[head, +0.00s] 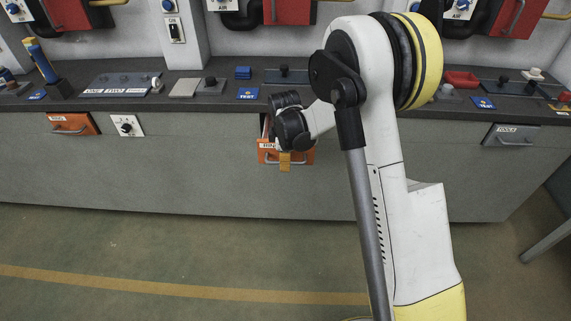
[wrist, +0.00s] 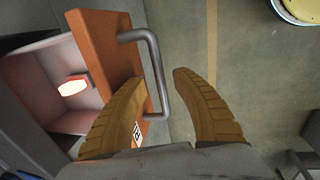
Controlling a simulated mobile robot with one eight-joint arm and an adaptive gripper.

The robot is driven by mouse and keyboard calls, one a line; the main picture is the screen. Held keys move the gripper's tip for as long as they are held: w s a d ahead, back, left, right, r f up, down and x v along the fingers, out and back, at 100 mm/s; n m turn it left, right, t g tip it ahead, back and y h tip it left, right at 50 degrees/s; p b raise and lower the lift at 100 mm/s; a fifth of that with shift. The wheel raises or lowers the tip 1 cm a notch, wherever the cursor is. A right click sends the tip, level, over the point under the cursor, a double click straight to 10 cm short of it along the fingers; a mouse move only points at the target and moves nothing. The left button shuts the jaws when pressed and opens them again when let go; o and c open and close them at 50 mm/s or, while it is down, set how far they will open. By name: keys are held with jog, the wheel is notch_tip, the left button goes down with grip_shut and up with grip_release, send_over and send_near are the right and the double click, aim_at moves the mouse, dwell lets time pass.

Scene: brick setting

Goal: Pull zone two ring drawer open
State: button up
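The ring drawer (head: 268,157) has an orange front with a partly hidden white label, and sits in the middle of the grey bench front. In the wrist view its orange front (wrist: 107,45) stands out from the bench, and its pale interior is visible. A small red-orange block with a bright white top (wrist: 72,86) lies inside. The grey bar handle (wrist: 155,70) runs between the tan fingers of my gripper (wrist: 152,83). The fingers are spread, with a gap to the right of the bar. My gripper (head: 285,161) partly hides the drawer in the head view.
Another orange drawer (head: 71,124) is at the left, flush with the bench. A grey tools drawer (head: 511,135) is at the right. The dark countertop (head: 230,104) holds panels, knobs and blue test blocks. The floor (head: 150,245) in front is clear.

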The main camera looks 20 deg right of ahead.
jog(key=shift+f, duration=0.1)
grip_shut()
dwell(0.7)
